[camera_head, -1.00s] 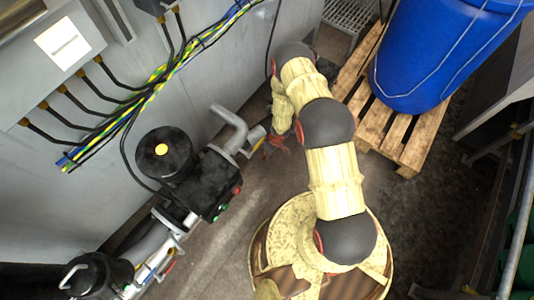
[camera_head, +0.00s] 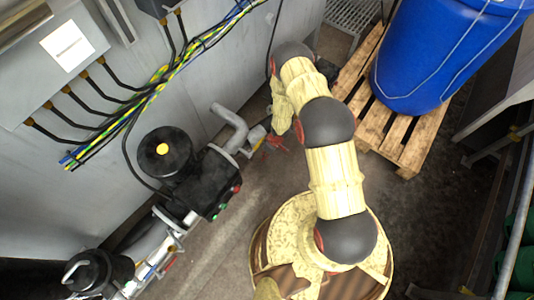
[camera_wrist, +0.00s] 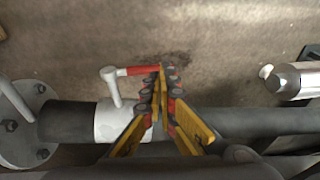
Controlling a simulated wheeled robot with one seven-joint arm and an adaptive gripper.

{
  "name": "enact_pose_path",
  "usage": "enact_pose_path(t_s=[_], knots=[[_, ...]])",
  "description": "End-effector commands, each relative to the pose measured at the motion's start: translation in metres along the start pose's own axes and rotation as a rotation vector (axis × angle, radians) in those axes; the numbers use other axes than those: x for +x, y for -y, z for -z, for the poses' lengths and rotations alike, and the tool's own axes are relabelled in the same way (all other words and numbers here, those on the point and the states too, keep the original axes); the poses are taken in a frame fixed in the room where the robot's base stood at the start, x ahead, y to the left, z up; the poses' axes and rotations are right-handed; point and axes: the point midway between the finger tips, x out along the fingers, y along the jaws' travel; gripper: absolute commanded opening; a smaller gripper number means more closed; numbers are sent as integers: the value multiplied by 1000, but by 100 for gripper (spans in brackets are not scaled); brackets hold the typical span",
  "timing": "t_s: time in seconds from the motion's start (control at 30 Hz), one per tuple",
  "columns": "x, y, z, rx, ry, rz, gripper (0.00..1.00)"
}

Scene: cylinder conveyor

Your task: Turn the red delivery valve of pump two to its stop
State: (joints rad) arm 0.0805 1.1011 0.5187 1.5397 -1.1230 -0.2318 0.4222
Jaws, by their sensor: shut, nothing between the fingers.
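In the wrist view a red valve handle (camera_wrist: 138,71) sits on a pale lever arm that rises from a white valve body (camera_wrist: 112,122) on a dark pipe. The handle points right. My gripper (camera_wrist: 163,72) has yellow and dark fingers, closed together with nothing between them, at the handle's right end. I cannot tell whether they touch it. In the head view the red handle (camera_head: 279,143) shows at the pipe's end by the pump with the black motor (camera_head: 167,152), below my wrist. My fingers are not clear there. No pump number is legible.
A second pump (camera_head: 95,272) with another red lever stands at lower left. A grey cabinet wall with cables (camera_head: 110,130) runs along the left. A blue drum (camera_head: 435,55) on a wooden pallet (camera_head: 410,150) stands at upper right.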

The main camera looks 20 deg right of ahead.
Motion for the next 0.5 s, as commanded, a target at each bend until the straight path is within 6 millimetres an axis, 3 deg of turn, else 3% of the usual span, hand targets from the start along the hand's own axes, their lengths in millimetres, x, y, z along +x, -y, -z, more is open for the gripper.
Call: enact_pose_path(t_s=[0.03,0.2,0.5], knots=[[-17,3,4,2,-2,-2,0],[-54,5,4,2,-3,-4,0],[-103,10,4,3,-3,-5,0]])
